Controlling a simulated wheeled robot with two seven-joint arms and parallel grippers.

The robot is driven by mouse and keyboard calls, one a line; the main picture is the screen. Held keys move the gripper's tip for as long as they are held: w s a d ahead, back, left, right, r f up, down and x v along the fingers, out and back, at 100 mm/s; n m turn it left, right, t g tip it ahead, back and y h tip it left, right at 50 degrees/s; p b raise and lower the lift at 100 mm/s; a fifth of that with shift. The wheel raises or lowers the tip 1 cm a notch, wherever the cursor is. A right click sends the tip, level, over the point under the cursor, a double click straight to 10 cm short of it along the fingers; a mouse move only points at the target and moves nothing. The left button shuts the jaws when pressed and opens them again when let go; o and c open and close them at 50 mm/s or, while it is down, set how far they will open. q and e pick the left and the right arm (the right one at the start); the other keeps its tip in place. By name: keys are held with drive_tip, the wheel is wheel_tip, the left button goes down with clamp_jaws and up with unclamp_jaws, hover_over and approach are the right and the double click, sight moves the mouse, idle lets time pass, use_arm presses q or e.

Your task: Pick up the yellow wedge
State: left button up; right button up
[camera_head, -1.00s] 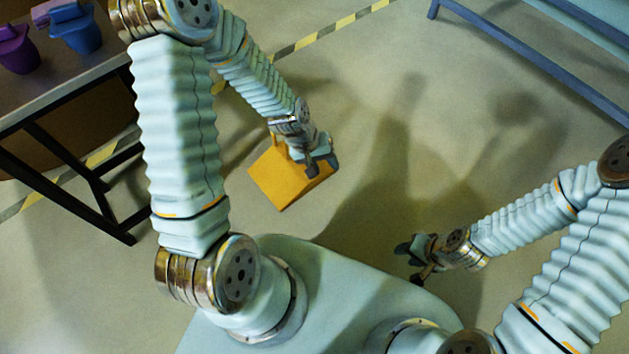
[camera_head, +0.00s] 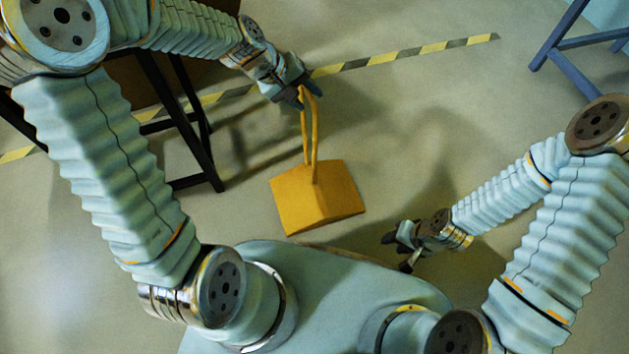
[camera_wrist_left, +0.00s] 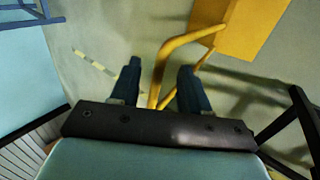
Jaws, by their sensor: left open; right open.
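The yellow wedge (camera_head: 317,197) is a solid block with a tall looped handle (camera_head: 312,130), on the floor in front of my base. In the left wrist view the wedge (camera_wrist_left: 240,28) is at the upper right. My left gripper (camera_head: 303,92) is at the top end of the handle, away from the block. In the left wrist view my left gripper (camera_wrist_left: 159,82) is open, and the handle (camera_wrist_left: 168,60) runs between its two fingers; I cannot tell whether they touch it. My right gripper (camera_head: 393,248) is open and empty, to the lower right of the wedge.
Dark table legs (camera_head: 180,110) stand left of the wedge, near my left arm. A blue frame (camera_head: 570,45) stands at the upper right. A yellow and black striped line (camera_head: 400,55) crosses the floor. The floor right of the wedge is clear.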

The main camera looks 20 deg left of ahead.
sight(311, 100)
use_arm(q)
drive_tip(key=b+x, duration=0.1)
drive_tip(key=x, duration=0.4)
drive_tip(key=shift+s, duration=0.1)
drive_tip(key=shift+c, duration=0.3)
clamp_jaws()
drive_tip(key=shift+r, duration=0.15)
idle(0.8)
